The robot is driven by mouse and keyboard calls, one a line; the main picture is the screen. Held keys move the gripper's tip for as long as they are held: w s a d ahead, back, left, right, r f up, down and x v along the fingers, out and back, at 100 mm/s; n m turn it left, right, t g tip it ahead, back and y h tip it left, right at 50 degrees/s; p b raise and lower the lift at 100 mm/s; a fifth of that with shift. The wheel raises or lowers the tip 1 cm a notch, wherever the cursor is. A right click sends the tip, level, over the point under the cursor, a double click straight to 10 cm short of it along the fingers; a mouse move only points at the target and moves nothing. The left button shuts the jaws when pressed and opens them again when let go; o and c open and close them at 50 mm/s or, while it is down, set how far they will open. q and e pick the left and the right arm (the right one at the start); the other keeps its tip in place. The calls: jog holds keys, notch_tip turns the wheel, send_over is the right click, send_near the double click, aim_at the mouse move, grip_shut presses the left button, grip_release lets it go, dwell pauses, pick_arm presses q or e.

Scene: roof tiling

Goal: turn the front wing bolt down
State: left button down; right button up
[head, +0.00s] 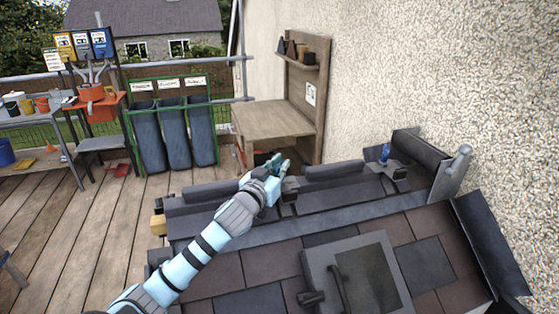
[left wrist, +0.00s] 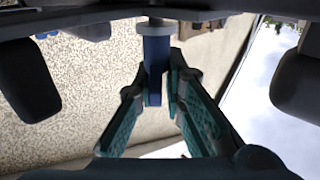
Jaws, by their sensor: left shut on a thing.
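My left arm reaches from the bottom left in the head view to the roof ridge. Its gripper (head: 277,165) is at the ridge's near section, with teal fingers. In the left wrist view the teal fingers (left wrist: 170,95) are closed around a blue wing bolt (left wrist: 154,70), whose pale collar shows at the top. In the head view the gripper hides this bolt. A second blue wing bolt (head: 385,152) stands upright farther right along the ridge, apart from the gripper. My right gripper is not in view.
The tiled roof (head: 232,276) with a hatch (head: 392,278) lies in front. A wooden bench (head: 270,122) stands behind the ridge, against the rough wall (head: 440,60). Dark bins (head: 172,138) and a worktable (head: 25,115) are at the left. The deck (head: 85,235) has free room.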

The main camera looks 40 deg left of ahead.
pick_arm(q)
jog(key=shift+w+r+m+t+h+p, duration=0.15)
jog(key=shift+m+h+p, duration=0.3)
jog(key=shift+h, duration=0.35)
jog(key=shift+s+r+m+t+h+p, duration=0.15)
jog(key=shift+m+h+p, duration=0.25)
jog(key=shift+h, duration=0.4)
jog(key=shift+w, duration=0.1)
jog(key=c, duration=1.7)
grip_release()
jog(key=shift+d, duration=0.2)
jog(key=shift+s+f, duration=0.1)
jog(key=shift+s, duration=0.1)
